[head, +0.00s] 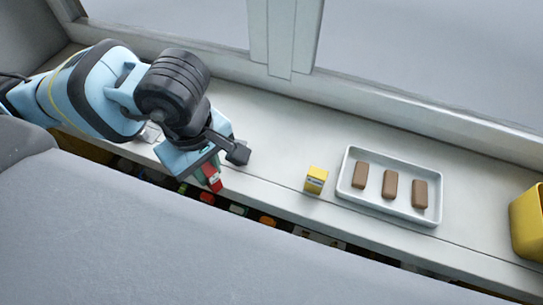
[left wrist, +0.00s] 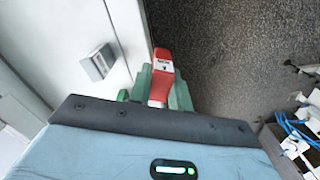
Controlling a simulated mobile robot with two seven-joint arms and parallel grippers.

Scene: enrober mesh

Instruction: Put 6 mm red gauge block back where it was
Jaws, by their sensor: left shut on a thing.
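The red gauge block (head: 213,180) is in the jaws of my left gripper (head: 206,168), at the front edge of the white ledge. My right gripper is in neither view.
A yellow block (head: 316,180) stands on the white ledge (head: 270,145). Right of it is a white tray (head: 345,178) with three brown bars, then a yellow bin (head: 527,225). A grey block (left wrist: 97,63) lies on the ledge near my gripper. Several coloured items show below the edge.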

